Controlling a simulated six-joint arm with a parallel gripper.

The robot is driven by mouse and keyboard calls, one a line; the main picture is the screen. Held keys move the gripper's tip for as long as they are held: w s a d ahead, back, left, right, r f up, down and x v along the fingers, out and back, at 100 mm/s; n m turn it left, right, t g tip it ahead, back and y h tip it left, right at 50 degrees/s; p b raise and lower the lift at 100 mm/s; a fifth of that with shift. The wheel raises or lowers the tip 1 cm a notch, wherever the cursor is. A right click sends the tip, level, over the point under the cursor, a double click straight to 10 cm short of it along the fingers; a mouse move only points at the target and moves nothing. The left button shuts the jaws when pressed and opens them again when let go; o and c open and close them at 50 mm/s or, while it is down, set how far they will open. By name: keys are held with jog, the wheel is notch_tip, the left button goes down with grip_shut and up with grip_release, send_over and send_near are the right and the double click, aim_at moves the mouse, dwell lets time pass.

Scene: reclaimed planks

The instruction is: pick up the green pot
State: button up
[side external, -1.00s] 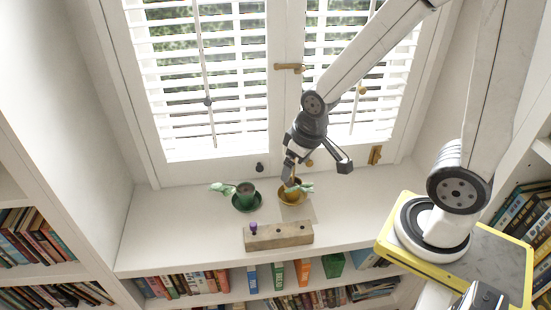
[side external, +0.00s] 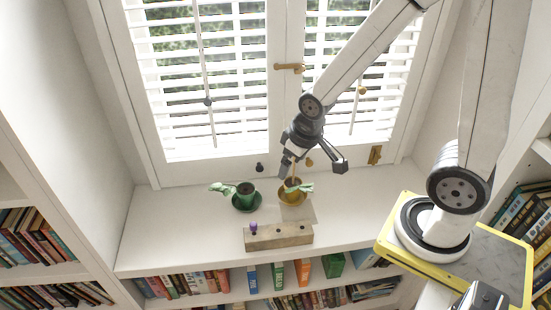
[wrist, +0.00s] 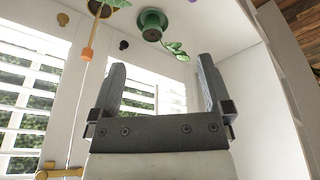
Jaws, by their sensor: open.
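The green pot (side external: 245,200) stands upright on a dark green saucer (side external: 248,208) on the white shelf, with a leafy plant leaning left out of it. It also shows at the top of the wrist view (wrist: 153,22), ahead of my fingers and apart from them. My gripper (side external: 313,168) is open and empty. In the side view it is right of the green pot, above and behind a yellow pot (side external: 291,199) holding a plant and an orange stick. In the wrist view both fingers (wrist: 162,75) are spread with nothing between them.
A wooden block (side external: 278,237) with a purple knob (side external: 253,228) lies in front of the pots near the shelf edge. The shuttered window (side external: 205,110) is close behind them, with brass handles. The shelf left of the green pot is clear. Books fill the lower shelves.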

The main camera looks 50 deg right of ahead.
jog(key=w+d+f+t, duration=0.2)
jog(key=w+d+f, duration=0.2)
jog(key=w+f, duration=0.55)
jog(key=n+t+y, duration=0.1)
jog(key=n, duration=0.1)
send_near(246, 190)
jog(key=f, duration=0.1)
jog(key=shift+w+a+f, duration=0.15)
jog(key=shift+w+a, duration=0.05)
jog(key=shift+w, duration=0.1)
jog(key=shift+x, duration=1.3)
jog(key=shift+x, duration=2.55)
jog(key=shift+a, duration=0.2)
jog(key=shift+c, duration=0.2)
